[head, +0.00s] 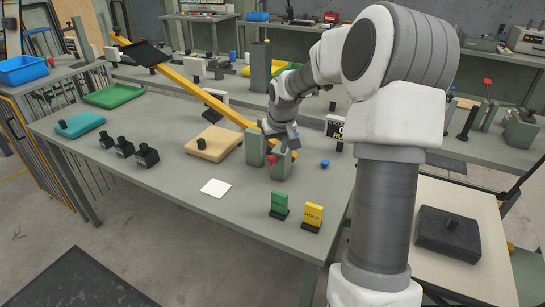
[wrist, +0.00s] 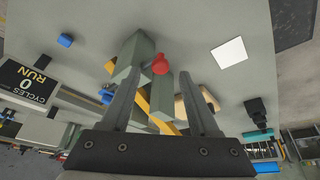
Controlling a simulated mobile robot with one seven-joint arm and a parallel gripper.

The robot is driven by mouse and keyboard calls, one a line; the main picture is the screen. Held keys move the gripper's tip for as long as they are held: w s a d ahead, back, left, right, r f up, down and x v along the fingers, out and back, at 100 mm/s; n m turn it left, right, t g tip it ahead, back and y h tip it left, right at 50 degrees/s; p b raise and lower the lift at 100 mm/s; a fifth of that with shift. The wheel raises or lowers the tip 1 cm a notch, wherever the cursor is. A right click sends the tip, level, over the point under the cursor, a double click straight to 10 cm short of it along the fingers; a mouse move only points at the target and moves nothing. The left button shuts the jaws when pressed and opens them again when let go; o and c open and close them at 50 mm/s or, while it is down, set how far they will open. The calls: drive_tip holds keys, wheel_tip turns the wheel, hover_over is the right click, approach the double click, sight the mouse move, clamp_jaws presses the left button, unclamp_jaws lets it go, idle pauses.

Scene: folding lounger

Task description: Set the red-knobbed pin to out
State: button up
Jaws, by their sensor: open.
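The red-knobbed pin (head: 272,160) shows its round red knob at the front of two grey-green upright blocks (head: 281,163) on the grey table. The pin's shaft is hidden, so I cannot tell how far it is in. In the wrist view the red knob (wrist: 160,64) appears between my two fingers, nearer their tips. My gripper (wrist: 159,74) is open with nothing held. In the head view my gripper (head: 281,139) is just above and behind the blocks, partly hidden. I cannot tell whether a finger touches the knob.
A long yellow beam (head: 190,90) slopes from the blocks up to the left, with a black plate on its end. A small blue knob (head: 324,163) lies right. Green (head: 279,205) and yellow (head: 313,215) signs stand in front. A white square (head: 216,188) lies left.

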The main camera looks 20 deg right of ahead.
drive_tip(key=shift+x, duration=1.4)
clamp_jaws()
idle(0.4)
